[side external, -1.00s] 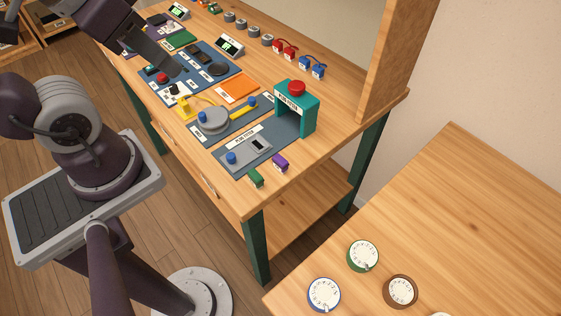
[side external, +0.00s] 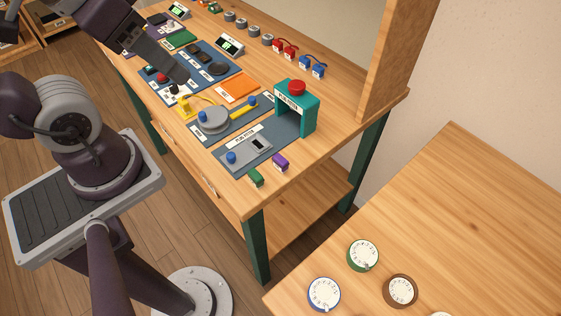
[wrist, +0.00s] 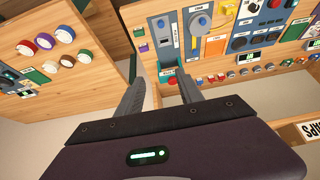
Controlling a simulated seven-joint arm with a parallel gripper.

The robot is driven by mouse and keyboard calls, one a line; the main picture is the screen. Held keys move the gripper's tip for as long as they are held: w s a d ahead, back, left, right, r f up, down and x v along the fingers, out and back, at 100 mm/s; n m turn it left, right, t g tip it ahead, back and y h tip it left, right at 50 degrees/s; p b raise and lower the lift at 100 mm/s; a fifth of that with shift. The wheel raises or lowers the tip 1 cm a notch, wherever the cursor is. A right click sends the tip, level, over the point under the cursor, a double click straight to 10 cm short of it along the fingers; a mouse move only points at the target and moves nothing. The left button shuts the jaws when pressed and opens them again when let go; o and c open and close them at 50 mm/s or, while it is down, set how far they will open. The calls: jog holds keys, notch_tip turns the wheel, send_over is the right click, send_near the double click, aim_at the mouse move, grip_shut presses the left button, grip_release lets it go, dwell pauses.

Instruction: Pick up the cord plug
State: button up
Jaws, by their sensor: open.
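The cord plug is not certain. A small yellow block (side external: 184,107) with a thin yellow cord sits beside a grey round dial unit (side external: 212,120) on the bench. Small red pieces (side external: 284,49) and blue pieces (side external: 312,66) with cords stand at the bench's back edge. My gripper (side external: 182,75) reaches in from the upper left above the blue panels, apart from the yellow block; its tips are hard to make out. In the wrist view my gripper (wrist: 163,78) has its fingers spread with nothing between them. Red and blue pieces appear small at the right there.
Green (side external: 257,178) and purple (side external: 281,162) blocks lie near the front edge. A second table (side external: 470,220) holds several round dials. A wooden upright (side external: 385,60) stands at the back.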

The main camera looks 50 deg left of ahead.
jog(key=m+g, duration=0.6)
jog(key=m, duration=1.1)
send_over(281, 158)
jog(key=f, duration=2.2)
jog(key=shift+s+d+f, duration=0.1)
jog(key=shift+s+f, duration=0.25)
jog(key=shift+m, duration=0.3)
jog(key=f, duration=0.7)
jog(key=shift+w+f, duration=0.2)
jog(key=shift+w, duration=0.1)
grip_shut()
